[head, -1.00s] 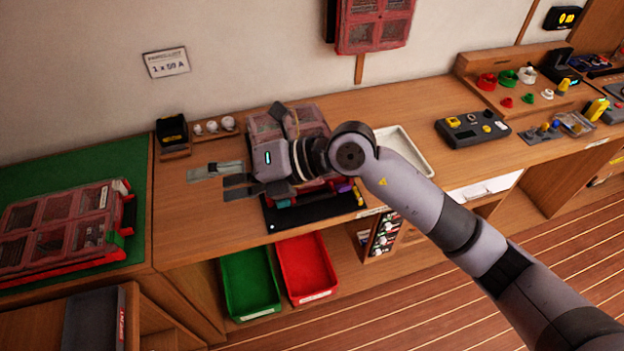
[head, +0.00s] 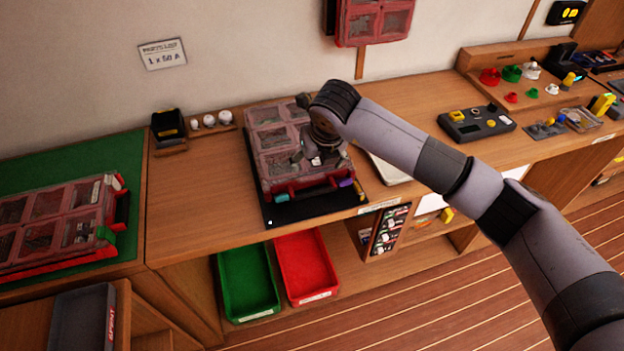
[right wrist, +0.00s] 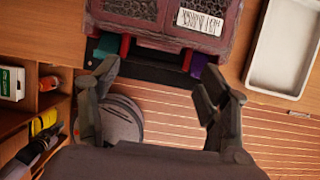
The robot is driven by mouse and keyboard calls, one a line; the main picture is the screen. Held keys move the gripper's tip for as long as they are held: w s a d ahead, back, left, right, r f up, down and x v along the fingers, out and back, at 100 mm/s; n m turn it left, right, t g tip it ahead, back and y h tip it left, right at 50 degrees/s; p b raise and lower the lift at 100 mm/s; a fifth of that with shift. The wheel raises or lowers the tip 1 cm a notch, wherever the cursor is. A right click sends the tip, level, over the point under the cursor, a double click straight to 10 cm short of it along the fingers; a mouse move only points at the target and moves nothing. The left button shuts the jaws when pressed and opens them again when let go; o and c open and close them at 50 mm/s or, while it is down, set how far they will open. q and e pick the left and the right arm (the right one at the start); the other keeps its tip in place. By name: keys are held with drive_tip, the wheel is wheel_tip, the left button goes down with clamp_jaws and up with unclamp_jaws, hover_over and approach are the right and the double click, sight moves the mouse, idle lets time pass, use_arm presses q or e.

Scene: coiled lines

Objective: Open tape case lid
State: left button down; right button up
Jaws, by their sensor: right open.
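The red case (head: 270,140) with a clear, divided lid lies on a black mat (head: 290,214) on the wooden bench. Its lid looks shut. In the right wrist view the gripper (right wrist: 160,72) is open and empty. There its fingers lie just below the case's front edge in the picture; contact cannot be told. My left gripper is out of view.
A white tray (right wrist: 284,45) is right of the case. Another red case (head: 60,230) lies on a green mat at left, and one hangs on the wall (head: 372,20). Green (head: 247,310) and red bins sit below the bench.

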sight(311, 176)
drive_tip(key=b+x, duration=0.4)
drive_tip(key=x, duration=0.4)
drive_tip(key=shift+f, duration=0.3)
drive_tip(key=shift+c, duration=0.6)
clamp_jaws()
